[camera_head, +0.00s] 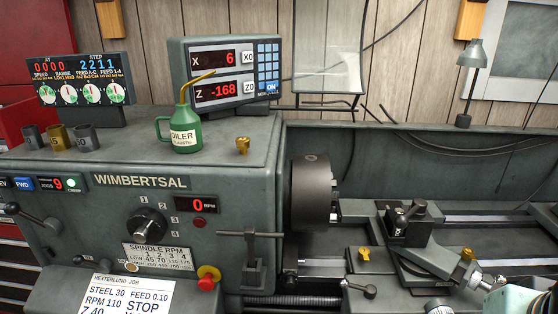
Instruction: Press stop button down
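A red mushroom-shaped button (207,280) with a yellow base sits low on the front of the grey lathe headstock (110,215), left of the chuck. It carries no legible label and looks like the stop button. A smaller red button or lamp (199,222) sits higher, under the red RPM display (197,204).
The dark chuck (312,190) and a T-handled lever (252,250) stand right of the red button. A job card (125,295) is at lower left. A green oiler (184,130) stands on top.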

